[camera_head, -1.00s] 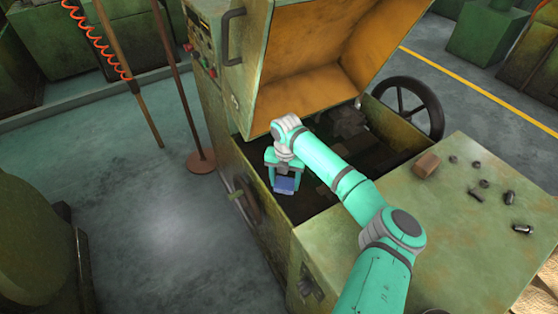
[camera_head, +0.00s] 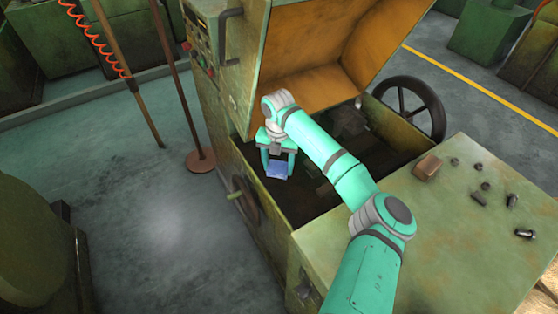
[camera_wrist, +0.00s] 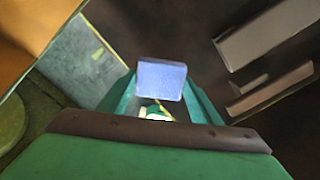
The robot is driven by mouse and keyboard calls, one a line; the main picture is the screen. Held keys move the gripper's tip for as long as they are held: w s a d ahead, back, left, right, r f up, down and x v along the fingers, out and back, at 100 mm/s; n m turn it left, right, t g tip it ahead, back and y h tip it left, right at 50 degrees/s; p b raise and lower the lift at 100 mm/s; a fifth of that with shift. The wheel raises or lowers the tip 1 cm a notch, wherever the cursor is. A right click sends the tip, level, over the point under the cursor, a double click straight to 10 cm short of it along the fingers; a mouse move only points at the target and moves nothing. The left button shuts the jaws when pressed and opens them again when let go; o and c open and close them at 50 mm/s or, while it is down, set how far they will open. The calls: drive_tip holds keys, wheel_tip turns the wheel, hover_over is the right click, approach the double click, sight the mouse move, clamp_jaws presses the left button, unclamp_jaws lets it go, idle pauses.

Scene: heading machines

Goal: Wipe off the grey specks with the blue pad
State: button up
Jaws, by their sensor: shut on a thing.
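The blue pad (camera_head: 277,172) hangs between the fingers of my gripper (camera_head: 278,167), which is shut on it. The gripper is over the open, dark bay (camera_head: 318,192) of the green machine, near its left wall. In the wrist view the pad (camera_wrist: 162,80) looks pale blue, between the two teal fingers. I cannot make out grey specks for certain in either view. The dark bay floor is shadowed, and my arm hides part of it.
The raised lid (camera_head: 300,85), orange inside, stands behind the gripper. A handwheel (camera_head: 408,103) is at the back right. A wooden block (camera_head: 427,168) and several small metal parts (camera_head: 480,197) lie on the green top at right. Another wheel (camera_head: 245,197) is on the machine's left side.

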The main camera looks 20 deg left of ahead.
wheel_tip(320, 180, up, 2)
drive_tip(key=shift+w+r, duration=0.1)
drive_tip(key=shift+r, duration=0.05)
drive_tip(key=shift+w, duration=0.1)
drive_tip(key=shift+d, duration=0.15)
idle(0.4)
